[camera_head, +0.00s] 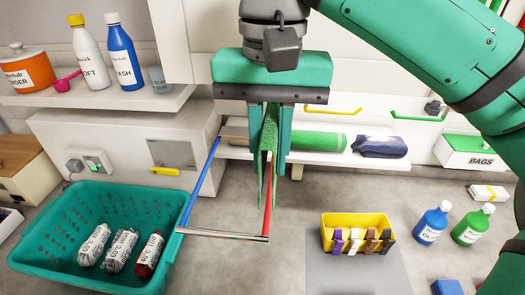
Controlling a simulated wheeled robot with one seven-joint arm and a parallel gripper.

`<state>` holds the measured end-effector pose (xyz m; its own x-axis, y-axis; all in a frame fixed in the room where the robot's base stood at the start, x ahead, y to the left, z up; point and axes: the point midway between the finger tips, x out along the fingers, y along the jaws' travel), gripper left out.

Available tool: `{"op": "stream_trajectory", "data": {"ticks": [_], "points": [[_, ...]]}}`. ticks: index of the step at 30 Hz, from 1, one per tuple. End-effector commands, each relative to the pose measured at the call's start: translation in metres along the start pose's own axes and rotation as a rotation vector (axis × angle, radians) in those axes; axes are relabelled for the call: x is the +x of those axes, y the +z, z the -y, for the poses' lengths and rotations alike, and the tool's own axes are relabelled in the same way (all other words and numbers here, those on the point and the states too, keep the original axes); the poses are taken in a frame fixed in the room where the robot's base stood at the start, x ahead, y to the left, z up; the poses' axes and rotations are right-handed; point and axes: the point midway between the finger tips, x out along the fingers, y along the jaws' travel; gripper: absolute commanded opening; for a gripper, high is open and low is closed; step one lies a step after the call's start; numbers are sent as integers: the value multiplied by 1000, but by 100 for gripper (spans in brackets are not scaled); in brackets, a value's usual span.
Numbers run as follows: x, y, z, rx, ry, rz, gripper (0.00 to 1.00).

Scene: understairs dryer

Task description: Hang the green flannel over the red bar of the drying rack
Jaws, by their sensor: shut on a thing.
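The green flannel (268,135) is pinched between the two teal fingers of my gripper (268,168), which points downward. The flannel hangs in a narrow fold, with lower edges that part into two flaps. The red bar (267,212) of the drying rack (222,234) runs away from me below the gripper, and its far part passes between or behind the flaps. I cannot tell whether the cloth touches the bar. The rack's blue bar (199,182) is to the left, and a metal bar joins the two at the front.
A teal basket (60,250) with several packets stands at the left. A low shelf (325,157) behind holds a green roll (315,141) and a dark folded cloth (379,146). A yellow tub (357,234) and bottles (432,225) stand at the right. Floor between the rack and tub is clear.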

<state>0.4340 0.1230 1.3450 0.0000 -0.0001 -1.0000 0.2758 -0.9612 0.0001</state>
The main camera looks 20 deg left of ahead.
Motion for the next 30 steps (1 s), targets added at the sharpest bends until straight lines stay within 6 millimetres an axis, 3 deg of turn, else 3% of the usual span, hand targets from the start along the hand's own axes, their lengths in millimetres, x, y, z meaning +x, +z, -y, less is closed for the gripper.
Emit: {"op": "stream_trajectory", "data": {"ticks": [11, 30], "points": [[2, 1, -1, 1, 0, 1, 0], [29, 1, 0, -2, 0, 1, 0]]}}
